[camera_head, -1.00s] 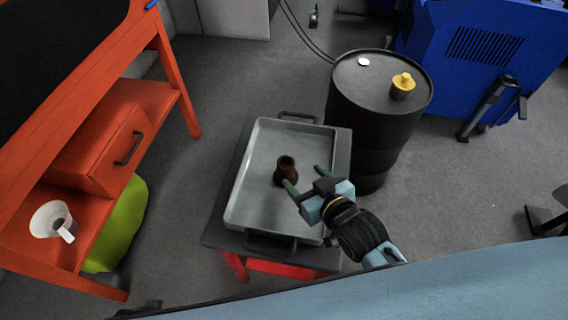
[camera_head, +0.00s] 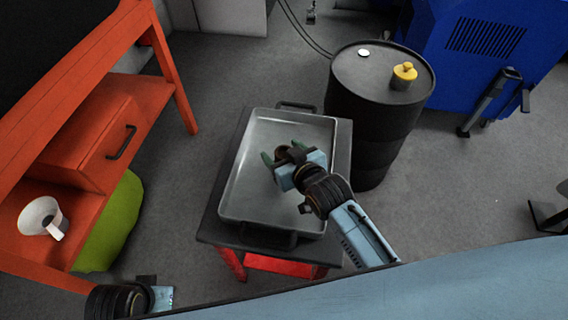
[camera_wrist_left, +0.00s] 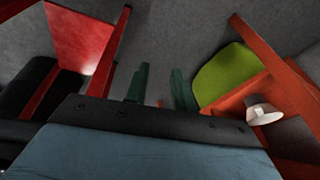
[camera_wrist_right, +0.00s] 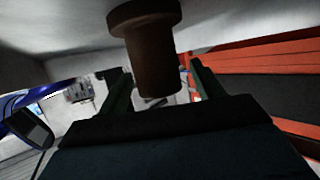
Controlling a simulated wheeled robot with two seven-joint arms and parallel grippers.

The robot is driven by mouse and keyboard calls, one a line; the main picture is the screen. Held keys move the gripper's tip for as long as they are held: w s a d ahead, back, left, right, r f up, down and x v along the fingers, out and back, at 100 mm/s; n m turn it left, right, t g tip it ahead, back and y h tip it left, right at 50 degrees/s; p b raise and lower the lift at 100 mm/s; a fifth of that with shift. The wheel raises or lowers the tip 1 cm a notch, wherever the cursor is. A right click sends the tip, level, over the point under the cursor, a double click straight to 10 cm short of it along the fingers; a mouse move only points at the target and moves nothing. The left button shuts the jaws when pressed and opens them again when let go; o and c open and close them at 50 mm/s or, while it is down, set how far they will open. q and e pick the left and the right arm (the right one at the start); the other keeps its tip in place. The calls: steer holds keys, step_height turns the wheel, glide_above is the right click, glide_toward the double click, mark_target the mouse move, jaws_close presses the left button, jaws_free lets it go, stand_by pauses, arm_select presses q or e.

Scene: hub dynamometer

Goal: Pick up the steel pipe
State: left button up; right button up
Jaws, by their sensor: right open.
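The steel pipe (camera_wrist_right: 152,52) is a brown, flanged piece in the right wrist view, with its wide end at the top of the picture. It lies ahead of and between the fingers of my right gripper (camera_wrist_right: 155,72), which are apart; I cannot tell whether they touch it. In the head view my right gripper (camera_head: 281,152) is low over the grey tray (camera_head: 240,190) and mostly hides the pipe. My left gripper (camera_wrist_left: 160,74) shows two separated green fingers with nothing held between them, low over the floor.
The tray sits on a red-legged stand (camera_head: 232,262). A black drum (camera_head: 375,115) with a yellow-capped item (camera_head: 404,73) stands close to its right. An orange bench (camera_head: 90,195) with a white funnel (camera_head: 40,216) and a green bag (camera_head: 112,225) are at left.

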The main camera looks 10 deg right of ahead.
steer(key=shift+w+a+f, duration=0.15)
steer(key=shift+w+f, duration=0.15)
steer(key=shift+w, duration=0.35)
arm_select(q)
steer(key=shift+d+r, duration=0.35)
steer(key=shift+r, duration=0.5)
arm_select(e)
steer(key=shift+r, duration=0.1)
steer(key=c, duration=1.3)
